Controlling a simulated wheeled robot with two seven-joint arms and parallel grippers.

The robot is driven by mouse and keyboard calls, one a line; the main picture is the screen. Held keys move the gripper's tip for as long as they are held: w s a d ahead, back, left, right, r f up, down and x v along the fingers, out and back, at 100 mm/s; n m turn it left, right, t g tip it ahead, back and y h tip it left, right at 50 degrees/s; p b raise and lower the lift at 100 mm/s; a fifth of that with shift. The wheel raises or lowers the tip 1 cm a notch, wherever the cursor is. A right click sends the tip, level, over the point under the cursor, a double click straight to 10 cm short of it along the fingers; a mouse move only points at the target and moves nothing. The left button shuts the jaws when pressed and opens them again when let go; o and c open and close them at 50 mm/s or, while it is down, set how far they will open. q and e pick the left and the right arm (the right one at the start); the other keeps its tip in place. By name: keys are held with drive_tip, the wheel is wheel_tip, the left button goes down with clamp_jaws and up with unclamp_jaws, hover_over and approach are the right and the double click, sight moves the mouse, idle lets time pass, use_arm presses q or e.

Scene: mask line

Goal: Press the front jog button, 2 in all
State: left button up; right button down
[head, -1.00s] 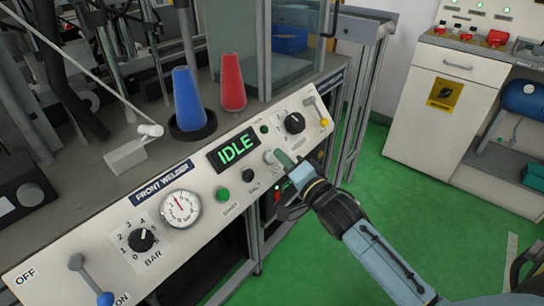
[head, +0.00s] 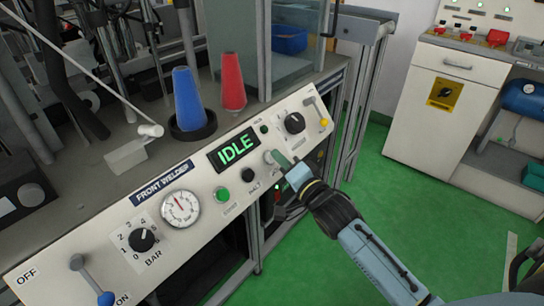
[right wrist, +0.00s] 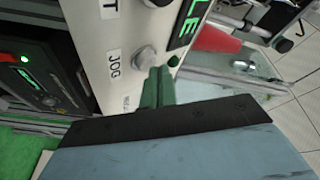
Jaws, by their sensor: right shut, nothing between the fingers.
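The front jog button is a pale grey round button (right wrist: 146,57) beside the JOG label in the right wrist view. In the head view the button (head: 268,157) sits on the sloped white front welder panel (head: 205,212), just right of and below the green IDLE display (head: 234,150). My right gripper (head: 280,159) is shut and empty, its green fingertips right beside the button. In the right wrist view the fingertips (right wrist: 155,72) overlap the button's lower right edge; I cannot tell whether they touch it. My left gripper is not in view.
A green button (head: 221,194) and a black button (head: 247,175) sit left of the jog button. A black knob (head: 295,123) and a yellow-tipped lever (head: 316,111) are to its right. Blue (head: 187,98) and red (head: 232,82) cones stand behind the panel.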

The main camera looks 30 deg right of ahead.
drive_tip(key=shift+w+a+f, duration=0.1)
drive_tip(key=shift+w+f, duration=0.1)
drive_tip(key=shift+f, duration=0.05)
idle(0.5)
drive_tip(key=shift+s+d+r+p, duration=0.2)
drive_tip(key=shift+s+r+p, duration=0.35)
drive_tip(key=shift+p, duration=0.45)
drive_tip(key=s+r+p, duration=0.1)
drive_tip(key=s+d+r+p, duration=0.1)
drive_tip(key=p, duration=0.1)
drive_tip(key=s+r+p, duration=0.1)
drive_tip(key=p, duration=0.1)
drive_tip(key=shift+s+d+r, duration=0.1)
drive_tip(key=shift+s+d, duration=0.15)
drive_tip(key=shift+s, duration=0.05)
idle(0.5)
